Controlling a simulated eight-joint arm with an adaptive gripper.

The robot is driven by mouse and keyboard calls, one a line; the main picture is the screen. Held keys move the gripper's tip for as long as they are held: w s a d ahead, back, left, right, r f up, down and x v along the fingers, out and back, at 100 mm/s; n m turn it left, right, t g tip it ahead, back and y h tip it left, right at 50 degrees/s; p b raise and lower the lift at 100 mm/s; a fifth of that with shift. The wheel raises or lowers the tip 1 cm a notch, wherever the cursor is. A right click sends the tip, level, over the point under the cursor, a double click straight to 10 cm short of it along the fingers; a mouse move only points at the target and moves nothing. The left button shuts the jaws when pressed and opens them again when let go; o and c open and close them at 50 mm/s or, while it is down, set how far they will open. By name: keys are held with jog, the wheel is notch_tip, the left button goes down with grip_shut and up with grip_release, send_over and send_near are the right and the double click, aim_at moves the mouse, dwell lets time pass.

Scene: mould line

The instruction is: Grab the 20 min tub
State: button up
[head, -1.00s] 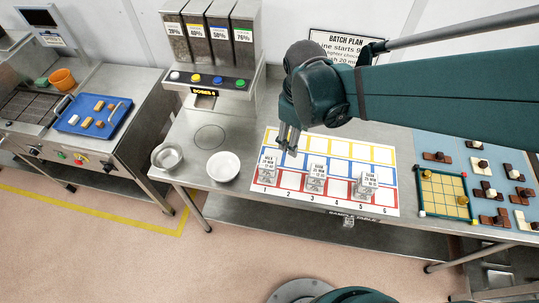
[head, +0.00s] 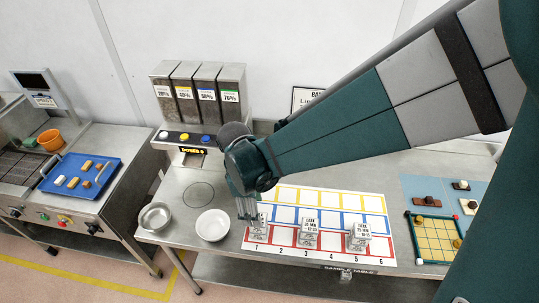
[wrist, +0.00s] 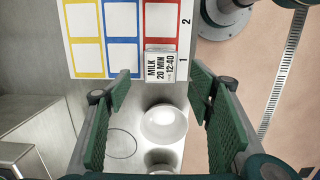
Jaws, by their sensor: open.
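The 20 min tub (wrist: 160,68) carries a white label reading MILK 20 MIN 12:40. It sits in slot 1 of the coloured grid mat (wrist: 82,57), at its end. In the head view the tub (head: 260,228) is partly hidden by my gripper (head: 246,212). My gripper (wrist: 163,85) is open and empty, with green pads on both sides. In the wrist view the tub shows near the fingertips, between their lines but a little beyond them. The fingers do not appear to touch it.
Two more labelled tubs stand in slot 3 (head: 308,233) and slot 5 (head: 359,236). A white bowl (head: 212,225) and a metal bowl (head: 155,217) stand left of the mat. The dispenser (head: 190,135) rises behind. Bare steel table lies around the bowls.

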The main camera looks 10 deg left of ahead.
aim_at(263, 215)
jog(key=shift+f, duration=0.1)
jog(key=shift+d+f, duration=0.15)
jog(key=shift+f, duration=1.05)
jog(key=shift+f, duration=0.15)
jog(key=shift+d+f, duration=0.2)
jog(key=shift+f, duration=1)
jog(key=shift+d+f, duration=0.15)
jog(key=shift+f, duration=1.05)
jog(key=shift+c, duration=0.5)
jog(key=c, duration=0.9)
